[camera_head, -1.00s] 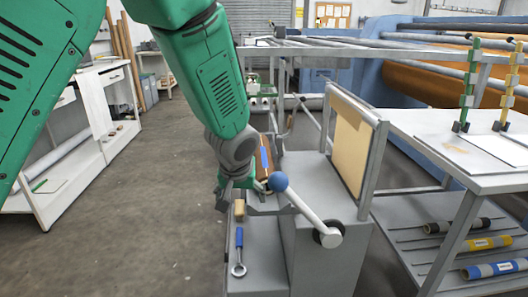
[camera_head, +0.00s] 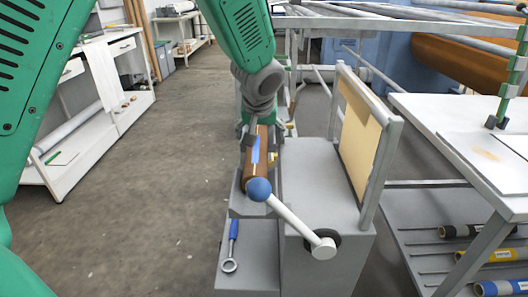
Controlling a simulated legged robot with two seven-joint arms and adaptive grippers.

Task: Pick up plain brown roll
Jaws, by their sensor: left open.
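A brown roll (camera_head: 262,144) with a blue patch along its top lies lengthwise on the grey stepped part of the press, left of its upright panel. Its near end shows behind the blue ball of the lever. My left gripper (camera_head: 257,134) is over the roll's far part, its dark fingers open and close around the roll. The arm hides the far end, and I cannot tell whether the fingers touch the roll.
A lever with a blue ball knob (camera_head: 259,189) stands just in front of the roll. A blue-handled wrench (camera_head: 232,243) lies on the lower grey step. A table (camera_head: 440,115) with several rolls on its lower shelf is at right. Open floor lies left.

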